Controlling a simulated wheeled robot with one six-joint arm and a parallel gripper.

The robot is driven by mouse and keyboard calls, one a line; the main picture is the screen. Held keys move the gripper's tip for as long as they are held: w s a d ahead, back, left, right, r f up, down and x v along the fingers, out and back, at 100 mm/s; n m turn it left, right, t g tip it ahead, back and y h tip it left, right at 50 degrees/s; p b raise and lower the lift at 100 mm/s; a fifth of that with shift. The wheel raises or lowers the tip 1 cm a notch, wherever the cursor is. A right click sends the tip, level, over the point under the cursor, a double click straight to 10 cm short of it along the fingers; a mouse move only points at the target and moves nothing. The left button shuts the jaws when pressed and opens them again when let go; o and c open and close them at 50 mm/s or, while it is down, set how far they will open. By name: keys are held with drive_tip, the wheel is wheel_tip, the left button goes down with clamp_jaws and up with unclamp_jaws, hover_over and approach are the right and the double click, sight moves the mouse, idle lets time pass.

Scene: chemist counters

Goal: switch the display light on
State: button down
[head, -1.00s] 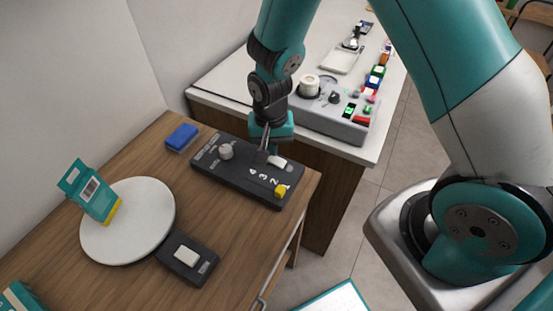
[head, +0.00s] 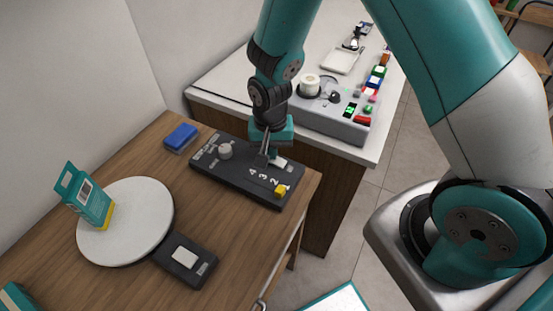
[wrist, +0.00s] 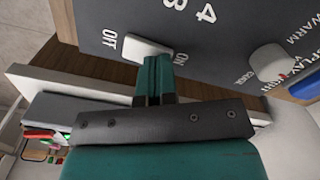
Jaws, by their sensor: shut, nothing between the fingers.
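The black control panel (head: 225,178) lies on the wooden counter, with a pale round knob (head: 225,151), a white rocker switch (head: 279,162) and a yellow knob (head: 280,191) by printed numbers. In the wrist view the rocker (wrist: 147,50) sits between the words OFF and ON. The pale knob (wrist: 268,62) has WARM and a partly cut-off display light label near it. My gripper (head: 263,158) is shut and empty, pointing down at the panel. In the wrist view its fingertips (wrist: 156,60) overlap the rocker near its ON side; I cannot tell whether they touch.
A round white turntable (head: 125,240) carries a teal box (head: 88,195). A small black device with a white switch (head: 185,257) lies beside it. A blue block (head: 181,136) is behind. A grey console (head: 325,120) stands on the white counter beyond.

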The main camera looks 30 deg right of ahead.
drive_tip(key=shift+f, duration=0.3)
drive_tip(key=shift+r, duration=0.1)
wheel_tip(320, 180, up, 7)
drive_tip(key=p, duration=0.5)
idle(0.4)
drive_tip(key=s+a+r+n+y+b, duration=0.1)
drive_tip(key=s+a+r+n, duration=0.15)
drive_tip(key=r, duration=0.45)
drive_tip(key=s+a+r+n+y, duration=0.1)
drive_tip(key=s+r+n, duration=0.15)
drive_tip(key=r, duration=0.35)
drive_tip(key=s+r+n+y, duration=0.1)
drive_tip(key=s+r+n, duration=0.2)
drive_tip(key=s, duration=0.3)
drive_tip(key=s+r+n+y+b, duration=0.1)
drive_tip(key=s+r+n, duration=0.3)
drive_tip(key=s+r, duration=0.2)
drive_tip(key=shift+s+a+r, duration=0.15)
drive_tip(key=shift+s+a, duration=0.3)
drive_tip(key=shift+s, duration=0.35)
